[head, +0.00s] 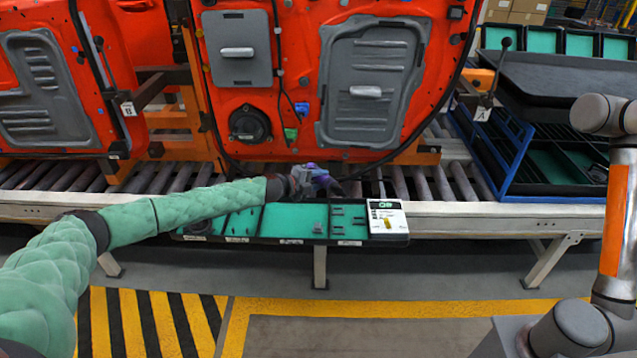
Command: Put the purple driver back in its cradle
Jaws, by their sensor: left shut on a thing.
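The purple driver (318,173) shows as a small purple and dark shape at the end of my left arm, just above the back edge of the tray. My left gripper (308,181) is shut on it and partly hides it. Below and in front is a dark shallow tray (263,239) with teal-lined compartments, fixed along the front of the conveyor. Small dark holders (348,221) stand in its right part, and a small grey piece (318,229) sits near its middle. I cannot tell which holder is the driver's cradle. My right gripper is out of view.
Orange-red door panels (290,75) hang close behind the gripper, over the roller conveyor (460,182). A blue rack with dark bins (520,165) stands right. The striped floor in front is clear.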

